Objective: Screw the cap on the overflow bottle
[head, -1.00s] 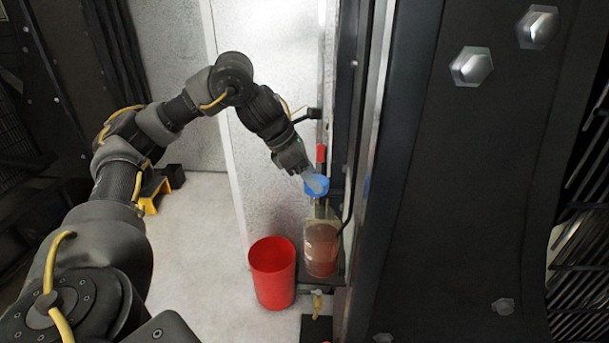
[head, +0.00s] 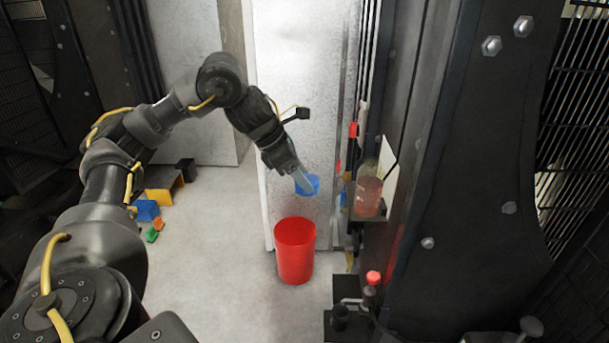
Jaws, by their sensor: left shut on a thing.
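My left gripper (head: 302,180) is shut on the blue cap (head: 308,185) and holds it in the air, above the red bucket. The overflow bottle (head: 368,193) is clear with reddish-brown liquid. It stands on a small dark bracket to the right of the cap, beside the dark machine frame. The cap and the bottle are apart, with a gap between them in the picture. The bottle's mouth is too small to make out clearly. My right gripper is not in view.
A red bucket (head: 295,250) stands on the floor below the cap. A dark frame post (head: 425,150) rises right of the bottle. A red-topped fitting (head: 373,278) is below it. A yellow stand (head: 163,187) and coloured blocks lie on the left floor. Pale floor between is clear.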

